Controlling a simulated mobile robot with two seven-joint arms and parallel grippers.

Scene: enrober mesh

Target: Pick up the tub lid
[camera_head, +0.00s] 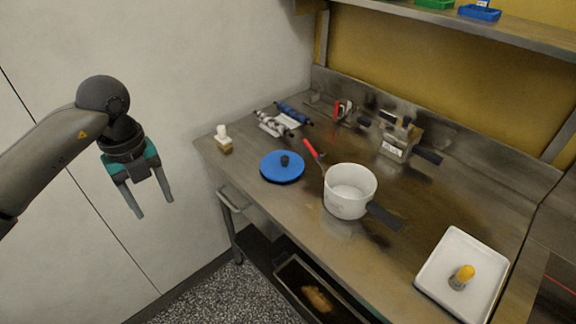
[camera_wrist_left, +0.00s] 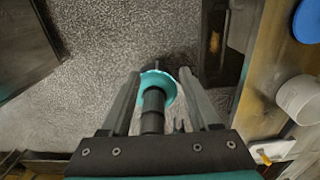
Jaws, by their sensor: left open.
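The tub lid (camera_head: 283,168) is a round blue disc with a dark knob on top. It lies flat on the metal counter (camera_head: 290,218), near its left end. In the left wrist view the blue lid (camera_wrist_left: 308,20) is cut off at the top right corner. My left gripper (camera_head: 155,208) is open and empty, in the air left of the counter and apart from the lid. In the left wrist view its two fingers (camera_wrist_left: 160,88) point over the speckled floor. My right gripper is not in view.
A white pot (camera_head: 350,192) with a dark handle stands right of the lid, with a red-handled tool (camera_head: 312,150) beside it. A small white-topped bottle (camera_head: 222,132) stands left of the lid. A white tray (camera_head: 441,277) is at the right. A shelf (camera_head: 520,36) overhangs the back.

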